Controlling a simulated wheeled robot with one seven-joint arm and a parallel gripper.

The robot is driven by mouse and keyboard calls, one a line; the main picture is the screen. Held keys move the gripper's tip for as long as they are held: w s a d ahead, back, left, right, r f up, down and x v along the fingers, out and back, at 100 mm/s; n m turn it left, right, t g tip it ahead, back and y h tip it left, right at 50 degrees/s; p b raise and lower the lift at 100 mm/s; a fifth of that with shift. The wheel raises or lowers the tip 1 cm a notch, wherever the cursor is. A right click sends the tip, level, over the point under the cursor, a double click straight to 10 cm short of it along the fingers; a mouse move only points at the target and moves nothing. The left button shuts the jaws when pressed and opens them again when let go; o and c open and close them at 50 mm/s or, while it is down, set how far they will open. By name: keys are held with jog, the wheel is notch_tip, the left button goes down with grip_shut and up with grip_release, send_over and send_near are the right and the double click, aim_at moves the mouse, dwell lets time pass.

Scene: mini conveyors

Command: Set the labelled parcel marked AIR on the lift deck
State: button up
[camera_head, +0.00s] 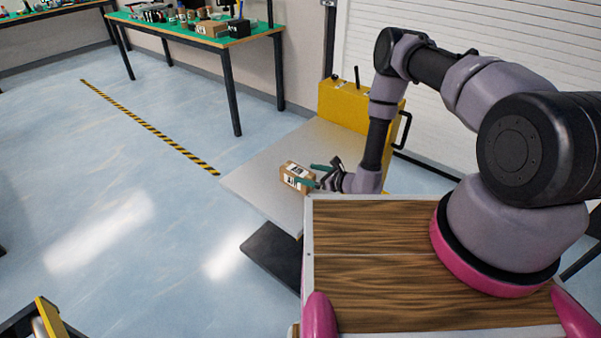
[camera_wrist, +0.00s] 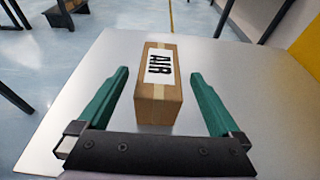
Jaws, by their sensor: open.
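The AIR parcel (camera_wrist: 158,100) is a brown cardboard box with a white label reading AIR on its top. It rests on the grey metal lift deck (camera_wrist: 230,75). In the head view the parcel (camera_head: 291,182) sits near the middle of the deck (camera_head: 262,165), left of my gripper. My gripper (camera_head: 320,175) is low over the deck with its green fingers apart. In the wrist view the gripper (camera_wrist: 158,95) has one finger on each side of the parcel's near end, with a gap on both sides. It holds nothing.
The lift has a yellow housing (camera_head: 345,103) with a black handle behind the deck. A green-topped workbench (camera_head: 262,31) holds boxes and small items at the back. Open floor (camera_head: 110,170) lies to the left.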

jog(key=v, duration=0.6)
jog(key=shift+s+d, duration=0.25)
jog(key=shift+d, duration=0.05)
jog(key=shift+r, duration=0.2)
jog(key=w+a+r+n+g+y, duration=0.1)
jog(key=a+r+n+g+y, duration=0.3)
jog(key=r, duration=0.9)
jog(key=w+r+n+g, duration=0.2)
jog(key=r+n, duration=0.3)
jog(key=r, duration=0.9)
jog(key=s+d+r+n+g+h, duration=0.1)
jog(key=s+r+n+g, duration=0.15)
jog(key=r, duration=0.45)
jog(key=s+d+r+n+g+h, duration=0.1)
jog(key=s+d+r+n+g, duration=0.1)
jog(key=s+r+n, duration=0.3)
jog(key=s+d+r+n+t+h, duration=0.2)
jog(key=s+d+r+t+h, duration=0.2)
jog(key=s+d+r, duration=0.3)
jog(key=s+d+r+n+t+h, duration=0.3)
jog(key=s+d+r+h, duration=0.4)
jog(key=d+r, duration=0.5)
notch_tip(320, 180, up, 2)
jog(key=shift+s+r+t+h, duration=0.1)
jog(key=shift+s+t+h, duration=0.2)
jog(key=shift+s+t, duration=0.5)
jog(key=shift+c, duration=0.3)
